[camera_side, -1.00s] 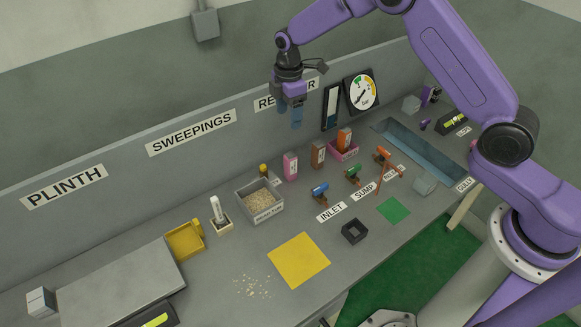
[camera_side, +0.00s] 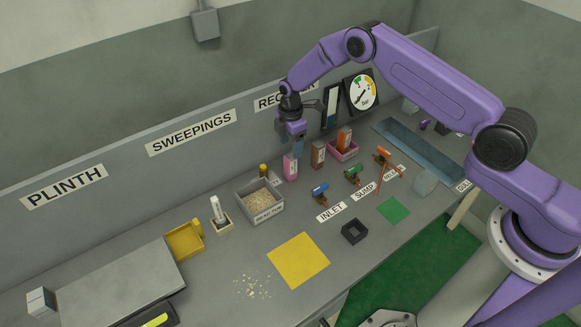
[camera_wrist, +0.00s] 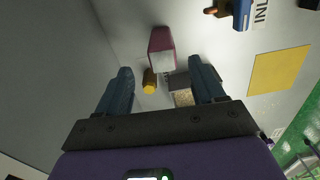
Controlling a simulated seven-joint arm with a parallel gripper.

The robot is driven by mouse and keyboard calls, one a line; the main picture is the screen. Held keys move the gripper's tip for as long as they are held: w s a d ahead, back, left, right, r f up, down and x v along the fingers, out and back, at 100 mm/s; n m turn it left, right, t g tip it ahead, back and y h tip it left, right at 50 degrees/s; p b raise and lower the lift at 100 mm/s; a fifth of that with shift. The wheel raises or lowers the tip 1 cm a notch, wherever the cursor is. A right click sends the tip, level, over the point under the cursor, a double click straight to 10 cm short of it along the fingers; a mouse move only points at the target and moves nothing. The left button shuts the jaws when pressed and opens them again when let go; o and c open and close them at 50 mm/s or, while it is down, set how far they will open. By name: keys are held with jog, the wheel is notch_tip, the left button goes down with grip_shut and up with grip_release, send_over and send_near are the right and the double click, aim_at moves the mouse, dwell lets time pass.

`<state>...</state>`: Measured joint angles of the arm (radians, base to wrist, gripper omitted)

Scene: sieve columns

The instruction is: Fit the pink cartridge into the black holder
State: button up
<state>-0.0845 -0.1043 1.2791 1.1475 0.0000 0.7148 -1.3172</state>
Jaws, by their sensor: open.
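The pink cartridge (camera_side: 290,168) stands upright on the bench near the back wall, to the left of a brown cartridge. In the wrist view the pink cartridge (camera_wrist: 161,48) shows beyond the fingertips, between their lines. My gripper (camera_side: 291,150) is open and empty, fingers pointing down, just above the cartridge's top; whether a finger touches it I cannot tell. Its two blue fingers also show in the wrist view (camera_wrist: 162,78), spread apart. The black holder (camera_side: 354,231) is a small square open-topped box near the bench's front edge, right of the yellow mat. It looks empty.
A brown cartridge (camera_side: 318,154) and a pink tray (camera_side: 343,150) with an orange cartridge stand close right. A grey bin of granules (camera_side: 265,213) and a yellow-capped item (camera_side: 263,170) are left. The yellow mat (camera_side: 299,260) is clear.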

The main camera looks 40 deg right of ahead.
aim_at(290, 155)
jog(key=shift+s+a+f, duration=0.1)
jog(key=shift+f, duration=1.5)
jog(key=shift+s+a+f, duration=0.1)
jog(key=shift+f, duration=1.45)
jog(key=c, duration=1.1)
